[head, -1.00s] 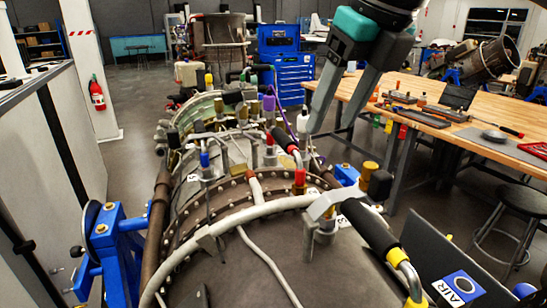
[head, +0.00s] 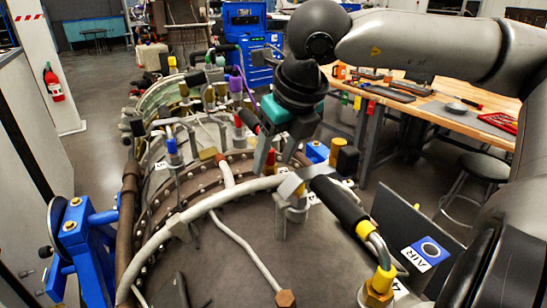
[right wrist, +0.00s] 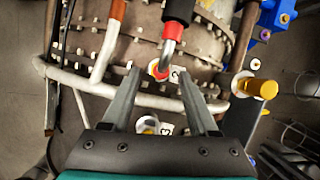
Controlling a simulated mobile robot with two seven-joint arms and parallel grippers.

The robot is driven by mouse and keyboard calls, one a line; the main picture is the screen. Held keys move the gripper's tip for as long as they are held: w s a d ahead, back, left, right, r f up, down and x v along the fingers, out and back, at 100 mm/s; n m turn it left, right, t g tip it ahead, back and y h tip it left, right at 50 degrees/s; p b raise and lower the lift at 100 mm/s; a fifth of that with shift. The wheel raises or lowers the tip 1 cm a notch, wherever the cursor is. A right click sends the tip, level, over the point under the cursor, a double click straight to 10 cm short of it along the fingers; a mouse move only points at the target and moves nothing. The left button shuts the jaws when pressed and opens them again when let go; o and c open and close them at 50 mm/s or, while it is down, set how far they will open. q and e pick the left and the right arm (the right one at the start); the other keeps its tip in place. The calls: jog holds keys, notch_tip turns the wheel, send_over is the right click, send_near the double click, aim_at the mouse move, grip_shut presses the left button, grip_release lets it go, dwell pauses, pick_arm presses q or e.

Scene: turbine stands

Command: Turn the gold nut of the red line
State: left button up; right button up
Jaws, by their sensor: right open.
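The red line shows in the head view as a dark hose with a red collar (head: 270,158), partly hidden by my right gripper. My right gripper (head: 278,168) is open and empty, pointing down over the engine. In the right wrist view its two fingers (right wrist: 160,76) appear on either side of the red end. I cannot tell how high they are above it. My left gripper is not in view.
A black hose with yellow collars (head: 341,207) runs close in front, ending at a gold nut (head: 379,288). A gold-coloured cylinder (head: 347,160) stands to the right. A pale pipe (head: 215,203) curves around the engine. A wooden workbench (head: 440,112) is at the back right.

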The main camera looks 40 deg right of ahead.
jog(key=shift+w+f, duration=0.2)
jog(key=shift+f, duration=0.4)
jog(key=shift+c, duration=0.2)
grip_shut()
